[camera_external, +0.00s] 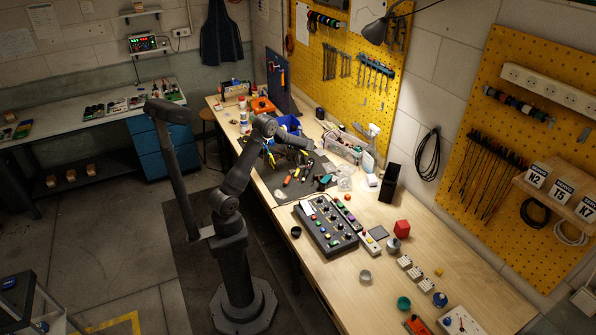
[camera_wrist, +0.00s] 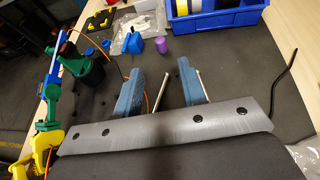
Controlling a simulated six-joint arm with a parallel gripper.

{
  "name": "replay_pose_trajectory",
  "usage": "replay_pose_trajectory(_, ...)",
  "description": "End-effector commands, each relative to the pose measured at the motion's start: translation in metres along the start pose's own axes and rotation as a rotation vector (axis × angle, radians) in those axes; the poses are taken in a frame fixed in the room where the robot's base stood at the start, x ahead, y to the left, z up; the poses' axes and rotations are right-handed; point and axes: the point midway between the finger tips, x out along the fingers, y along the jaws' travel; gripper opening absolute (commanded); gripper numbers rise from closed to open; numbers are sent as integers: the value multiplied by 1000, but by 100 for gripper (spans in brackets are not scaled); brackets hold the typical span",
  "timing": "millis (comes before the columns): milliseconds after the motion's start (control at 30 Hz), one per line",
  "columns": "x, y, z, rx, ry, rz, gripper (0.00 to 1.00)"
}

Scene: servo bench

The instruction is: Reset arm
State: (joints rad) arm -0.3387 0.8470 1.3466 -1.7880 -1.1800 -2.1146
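My gripper (camera_wrist: 163,80) shows in the wrist view as two blue-grey fingers standing apart over a dark mat (camera_wrist: 225,65). The gripper's fingers are too small to make out there.
In the wrist view a blue bin (camera_wrist: 225,17) lies ahead, with a purple cylinder (camera_wrist: 163,47) and a small blue object (camera_wrist: 134,44) nearer. A yellow-green-blue stand (camera_wrist: 48,115) is close at left. A button panel (camera_external: 326,225) sits on the bench.

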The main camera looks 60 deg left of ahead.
Motion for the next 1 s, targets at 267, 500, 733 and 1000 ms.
replay_pose_trajectory(267, 0, 0, 0, 0, 0, 0, 37)
replay_pose_trajectory(500, 17, 1, 1, -1, -1, 3, 37)
replay_pose_trajectory(733, 60, 1, 0, -1, -1, 4, 37)
replay_pose_trajectory(1000, 114, 1, 0, -1, 0, 3, 37)
